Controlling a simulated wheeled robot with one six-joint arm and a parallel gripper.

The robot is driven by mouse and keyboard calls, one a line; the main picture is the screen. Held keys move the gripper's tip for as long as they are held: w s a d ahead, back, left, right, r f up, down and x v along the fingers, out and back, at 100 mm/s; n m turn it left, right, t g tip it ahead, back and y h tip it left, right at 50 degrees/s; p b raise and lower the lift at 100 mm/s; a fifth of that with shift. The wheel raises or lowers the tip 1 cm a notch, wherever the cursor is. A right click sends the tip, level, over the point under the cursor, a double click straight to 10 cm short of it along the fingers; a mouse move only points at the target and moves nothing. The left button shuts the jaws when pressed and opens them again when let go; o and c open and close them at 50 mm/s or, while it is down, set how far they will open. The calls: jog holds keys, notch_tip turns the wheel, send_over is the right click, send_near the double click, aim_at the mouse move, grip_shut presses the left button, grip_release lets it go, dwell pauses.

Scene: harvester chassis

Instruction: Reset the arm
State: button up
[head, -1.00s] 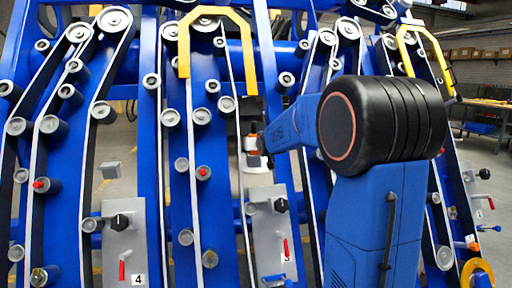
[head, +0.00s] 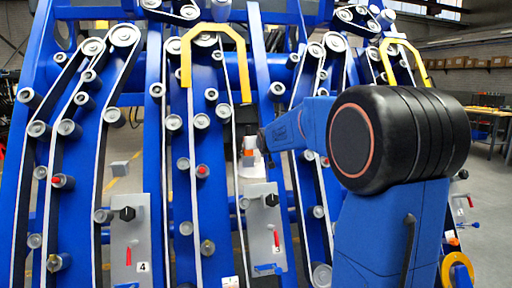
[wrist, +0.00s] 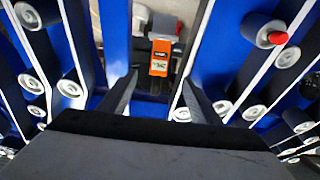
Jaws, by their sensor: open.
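My gripper (wrist: 160,95) shows in the wrist view with its two dark fingers spread apart and nothing between them. Beyond the fingers is an orange device (wrist: 160,57) with a dark label, seen through a gap between blue chassis plates.
The blue harvester chassis (head: 182,130) with rollers and belts stands close ahead. Yellow guards (head: 243,62) arch over it. Grey plates with red levers are numbered 4 (head: 130,240) and 3 (head: 265,230). A workbench (head: 490,112) stands at the far right, with open floor before it.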

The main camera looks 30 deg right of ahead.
dwell(0.3)
jog(key=s+a+f+n+g+y, duration=0.1)
jog(key=s+a+f+g, duration=0.2)
jog(key=s, duration=1.4)
jog(key=s+a+f+n+g+y, duration=0.1)
jog(key=s+a+f+g, duration=0.2)
jog(key=s+a+f, duration=0.7)
jog(key=s+a+f+n+g+y, duration=0.1)
jog(key=s+a+f, duration=0.6)
jog(key=s, duration=1.7)
notch_tip(320, 180, down, 2)
jog(key=shift+s+a+f+g+y, duration=0.2)
jog(key=shift+g+y, duration=0.3)
jog(key=shift+g, duration=0.6)
